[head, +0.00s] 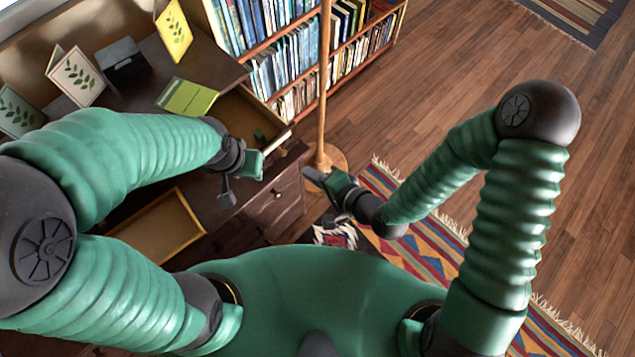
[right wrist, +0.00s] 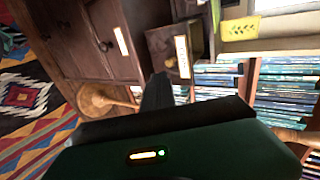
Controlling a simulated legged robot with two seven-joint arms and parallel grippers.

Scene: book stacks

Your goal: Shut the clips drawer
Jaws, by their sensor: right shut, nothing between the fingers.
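Two open drawers show in the dark wooden desk (head: 215,205). The upper open drawer (head: 232,116) has a pale front edge and something small and green inside; it also shows in the right wrist view with a pale label (right wrist: 182,57). The lower open drawer (head: 160,235) is partly hidden by my left arm. I cannot read which one is for clips. My right gripper (head: 316,176) is shut and empty, apart from the desk's right side; its dark fingertips (right wrist: 158,92) show in the wrist view. My left gripper (head: 243,178) is over the desk's front edge, its jaws unclear.
Cards and a green booklet (head: 187,97) are on the desk top. A wooden pole stand (head: 324,100) rises just beyond my right gripper. A bookcase (head: 290,60) is behind. A patterned rug (head: 405,245) lies on the floor, with open floor at right.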

